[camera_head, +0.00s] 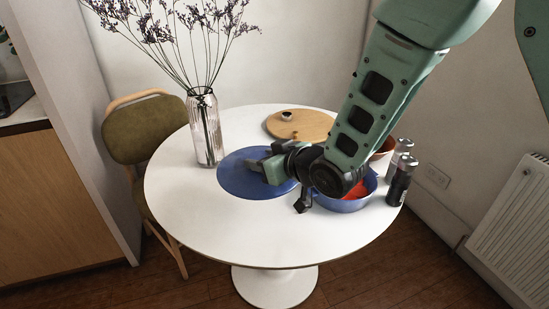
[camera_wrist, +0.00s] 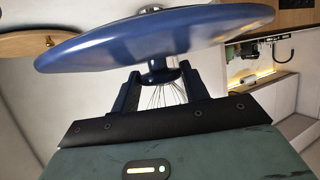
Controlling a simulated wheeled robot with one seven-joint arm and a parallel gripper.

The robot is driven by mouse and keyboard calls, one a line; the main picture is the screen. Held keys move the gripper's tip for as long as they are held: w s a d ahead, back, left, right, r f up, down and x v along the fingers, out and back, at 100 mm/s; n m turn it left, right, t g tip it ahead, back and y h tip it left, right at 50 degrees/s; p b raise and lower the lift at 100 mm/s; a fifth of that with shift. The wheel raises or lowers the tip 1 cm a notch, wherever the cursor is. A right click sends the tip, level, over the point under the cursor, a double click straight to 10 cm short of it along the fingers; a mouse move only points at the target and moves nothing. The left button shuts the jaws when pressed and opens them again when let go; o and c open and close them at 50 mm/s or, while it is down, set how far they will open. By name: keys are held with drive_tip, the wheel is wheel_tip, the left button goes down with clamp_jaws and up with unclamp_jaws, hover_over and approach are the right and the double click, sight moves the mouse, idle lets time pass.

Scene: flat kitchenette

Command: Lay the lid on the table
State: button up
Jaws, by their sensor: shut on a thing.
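The blue lid (camera_head: 235,182) is a wide round disc over the left middle of the white table (camera_head: 185,215). My gripper (camera_head: 262,166) is shut on the lid's knob. In the wrist view the knob (camera_wrist: 160,70) sits between the two fingers, and the lid (camera_wrist: 150,42) spans most of the view above them. From these views I cannot tell whether the lid touches the table.
A glass vase (camera_head: 205,130) with tall dried flowers stands close left of the lid. A round wooden board (camera_head: 312,127) with a small cup lies behind it. A reddish bowl (camera_head: 384,149) and two shakers (camera_head: 399,182) are at the right. The table's front is clear.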

drive_tip(key=f+b, duration=0.1)
drive_tip(key=f, duration=0.2)
drive_tip(key=shift+w+b, duration=0.35)
drive_tip(key=shift+b, duration=0.05)
wheel_tip(320, 180, down, 10)
drive_tip(key=shift+r, duration=0.25)
drive_tip(key=shift+f+b, duration=0.6)
drive_tip(key=shift+b, duration=0.15)
drive_tip(key=o, duration=1.2)
